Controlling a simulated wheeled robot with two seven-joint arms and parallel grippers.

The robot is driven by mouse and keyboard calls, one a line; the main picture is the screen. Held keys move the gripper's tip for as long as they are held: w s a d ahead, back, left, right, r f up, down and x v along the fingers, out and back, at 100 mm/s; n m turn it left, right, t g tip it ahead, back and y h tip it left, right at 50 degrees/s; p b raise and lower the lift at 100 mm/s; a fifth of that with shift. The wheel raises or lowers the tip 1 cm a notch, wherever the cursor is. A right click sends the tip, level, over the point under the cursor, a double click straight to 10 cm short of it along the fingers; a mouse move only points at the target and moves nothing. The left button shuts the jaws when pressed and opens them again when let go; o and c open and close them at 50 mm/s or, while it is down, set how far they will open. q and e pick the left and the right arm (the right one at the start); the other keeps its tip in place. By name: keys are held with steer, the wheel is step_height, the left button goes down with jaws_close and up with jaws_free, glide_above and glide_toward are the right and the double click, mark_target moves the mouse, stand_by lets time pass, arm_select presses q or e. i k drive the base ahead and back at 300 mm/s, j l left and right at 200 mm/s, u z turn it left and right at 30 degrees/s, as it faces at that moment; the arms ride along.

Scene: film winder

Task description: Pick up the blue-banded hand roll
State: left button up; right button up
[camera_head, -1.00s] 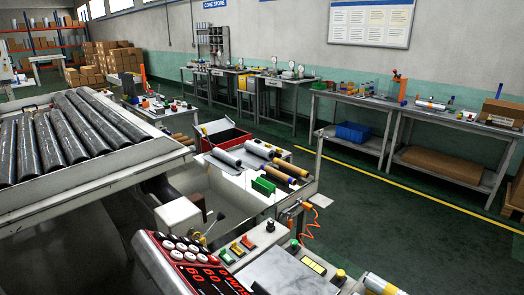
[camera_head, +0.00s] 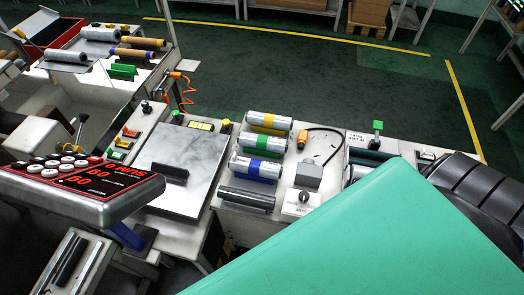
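The blue-banded hand roll (camera_head: 253,168) is a silvery cylinder with a blue band around its middle. In the head view it lies on its side on the pale bench, at the near end of a row of three banded rolls. The green-banded roll (camera_head: 262,143) lies just behind it, and the yellow-banded roll (camera_head: 269,121) is farthest back. A dark bar (camera_head: 247,198) lies just in front of the blue-banded roll. I cannot make out either of my grippers in this view, and nothing is seen touching the roll.
A large green surface (camera_head: 370,235) fills the lower right, close to the camera. A red-digit control panel (camera_head: 80,182) stands at left. A grey plate (camera_head: 182,165) lies left of the rolls. A grey block (camera_head: 308,174) and dark cable stand right of them. Open floor lies behind.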

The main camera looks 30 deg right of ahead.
mark_target(267, 169)
steer(key=z, duration=0.95)
